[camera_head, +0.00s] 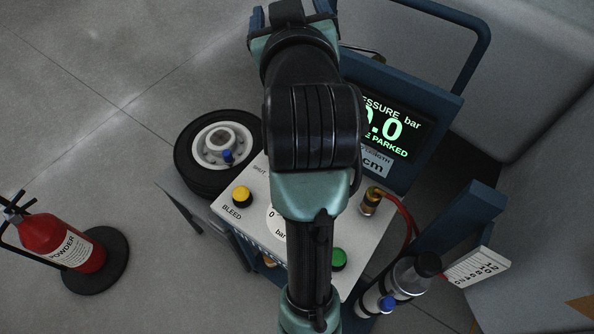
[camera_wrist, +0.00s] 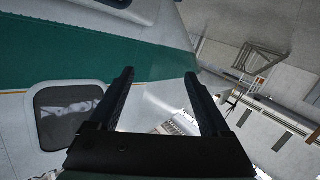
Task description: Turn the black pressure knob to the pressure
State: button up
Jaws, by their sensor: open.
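The light control panel (camera_head: 345,235) is in the middle of the head view, largely covered by my arm. The black pressure knob is not visible; my arm hides the middle of the panel. Part of a round white dial (camera_head: 273,219) marked "0" and "bar" shows beside my arm. The lit display (camera_head: 392,128) behind the panel reads a partly covered 0.0 bar, with "PARKED" below. My gripper (camera_wrist: 159,75) is open and empty in the wrist view, its two fingers well apart. It faces a white and green aircraft side, away from the panel.
On the panel are a yellow BLEED button (camera_head: 242,196) and a green button (camera_head: 339,259). A brass fitting (camera_head: 371,200) carries a red hose. A wheel (camera_head: 190,160) lies left of the cart, a red extinguisher (camera_head: 58,243) further left. Bottles (camera_head: 410,276) stand at right.

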notch_tip(320, 180, down, 15)
jog(key=d+n+g+y+p, duration=0.1)
jog(key=d+n+g+p, duration=0.1)
jog(key=n+g+p, duration=0.55)
jog(key=s+d+f+n+g+y+b, duration=0.1)
jog(key=s+d+f+n+g+b, duration=0.1)
jog(key=s+f+g, duration=0.3)
jog(key=s+d+f+n+g+y+b, duration=0.1)
jog(key=s+d+f+n+g, duration=0.15)
jog(key=s+f, duration=0.35)
jog(key=x, duration=0.9)
jog(key=w+x, duration=0.1)
jog(key=x, duration=0.3)
jog(key=shift+w+a, duration=0.1)
jog(key=shift+a, duration=0.3)
grip_shut()
jog(key=shift+r, duration=0.1)
